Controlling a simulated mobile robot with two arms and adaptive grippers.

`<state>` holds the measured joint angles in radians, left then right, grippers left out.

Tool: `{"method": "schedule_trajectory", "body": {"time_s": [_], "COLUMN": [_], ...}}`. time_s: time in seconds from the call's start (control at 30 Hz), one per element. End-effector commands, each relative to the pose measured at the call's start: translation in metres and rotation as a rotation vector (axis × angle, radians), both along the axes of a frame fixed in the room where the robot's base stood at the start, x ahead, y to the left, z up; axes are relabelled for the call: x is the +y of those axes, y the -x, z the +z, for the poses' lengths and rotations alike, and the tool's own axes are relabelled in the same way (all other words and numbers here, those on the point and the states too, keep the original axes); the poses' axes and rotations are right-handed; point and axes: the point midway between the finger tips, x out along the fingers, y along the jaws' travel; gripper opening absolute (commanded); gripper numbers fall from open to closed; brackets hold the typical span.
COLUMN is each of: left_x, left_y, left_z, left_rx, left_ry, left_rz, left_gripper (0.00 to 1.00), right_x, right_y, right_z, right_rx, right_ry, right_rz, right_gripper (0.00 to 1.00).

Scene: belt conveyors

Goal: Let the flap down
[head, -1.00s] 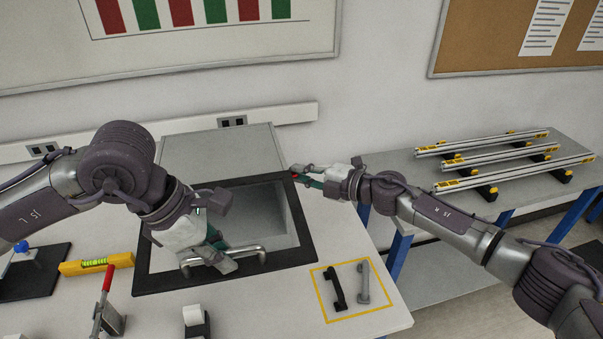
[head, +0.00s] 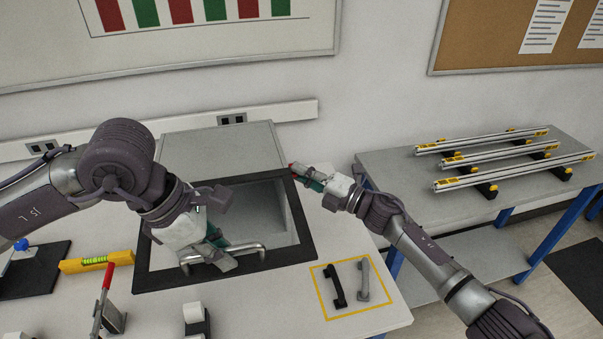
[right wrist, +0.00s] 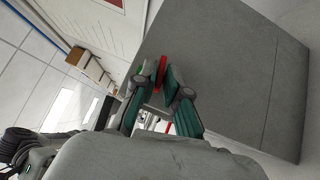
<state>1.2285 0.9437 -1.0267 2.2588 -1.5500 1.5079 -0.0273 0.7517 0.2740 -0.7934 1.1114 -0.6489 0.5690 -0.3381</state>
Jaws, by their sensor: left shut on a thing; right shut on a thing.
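The flap, a black-framed panel (head: 307,236), slopes in front of the grey box (head: 225,150), and the grey inside of the box shows within the frame. My left gripper (head: 224,260) is shut on the silver bar handle (head: 260,248) near the frame's lower edge. My right gripper (head: 300,174) is at the frame's upper right corner, shut on a small red piece (head: 291,166). In the right wrist view the red piece (right wrist: 161,72) shows between the fingertips (right wrist: 168,80), beside a large grey panel. What the red piece joins to is hidden.
A black and a grey handle (head: 362,281) lie in a yellow outline at the right front. A yellow level (head: 95,263), a red-handled clamp (head: 108,285) and a white roll (head: 194,313) sit at left. A side table (head: 400,172) holds several rails.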

Motion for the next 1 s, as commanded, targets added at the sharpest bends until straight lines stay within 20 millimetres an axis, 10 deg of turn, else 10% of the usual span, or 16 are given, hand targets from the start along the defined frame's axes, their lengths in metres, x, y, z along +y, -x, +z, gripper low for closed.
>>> {"method": "schedule_trajectory", "body": {"time_s": [0.17, 0.3, 0.67, 1.0], "left_x": [-0.002, -0.002, -0.001, 0.0], "left_y": [0.001, 0.001, 0.0, 0.0], "left_z": [0.001, 0.001, 0.001, 0.001], "left_rx": [-0.001, -0.001, -0.002, -0.002], "left_ry": [0.007, 0.007, 0.004, 0.002], "left_rz": [-0.005, -0.005, -0.002, -0.001], "left_gripper": [0.0, 0.0, 0.0, 0.0], "right_x": [0.003, 0.003, -0.004, -0.058], "right_y": [0.001, 0.001, 0.002, 0.032], "right_z": [0.002, 0.002, -0.001, -0.01], "right_rx": [-0.001, -0.001, 0.001, 0.001], "right_ry": [-0.003, -0.002, 0.001, 0.003], "right_rz": [0.006, 0.005, 0.001, 0.001], "right_gripper": [0.0, 0.31, 0.31, 0.31]}}
